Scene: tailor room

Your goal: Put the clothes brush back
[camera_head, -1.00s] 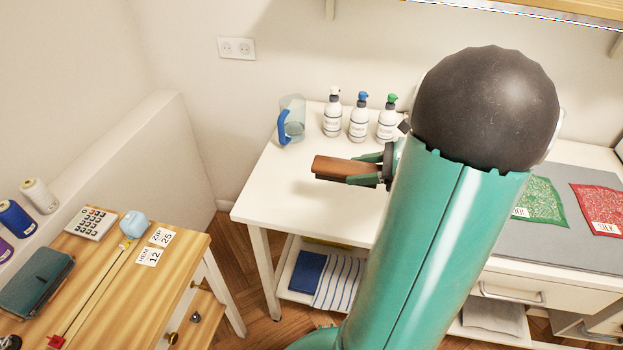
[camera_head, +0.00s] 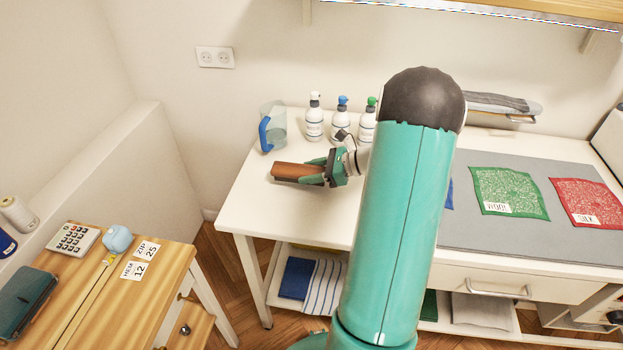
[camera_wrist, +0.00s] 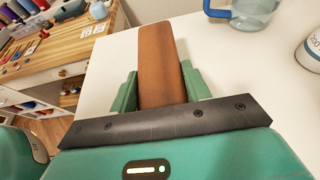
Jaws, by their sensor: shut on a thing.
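The clothes brush shows as a brown wooden bar (camera_head: 297,171) with a darker underside, above the left part of the white table (camera_head: 252,207). My gripper (camera_head: 318,172) is shut on it, and the brush sticks out to the left of the fingers. In the wrist view the brush (camera_wrist: 160,62) lies between the two green fingers of my gripper (camera_wrist: 163,90) and points away from the wrist over the white tabletop. I cannot tell whether the brush touches the table.
Behind the brush stand a pitcher with a blue handle (camera_head: 273,127) and several pump bottles (camera_head: 314,118). Right is a grey mat (camera_head: 460,231) with green (camera_head: 508,193) and red (camera_head: 587,203) cloths. A wooden desk (camera_head: 98,304) stands at lower left. The table's front left is bare.

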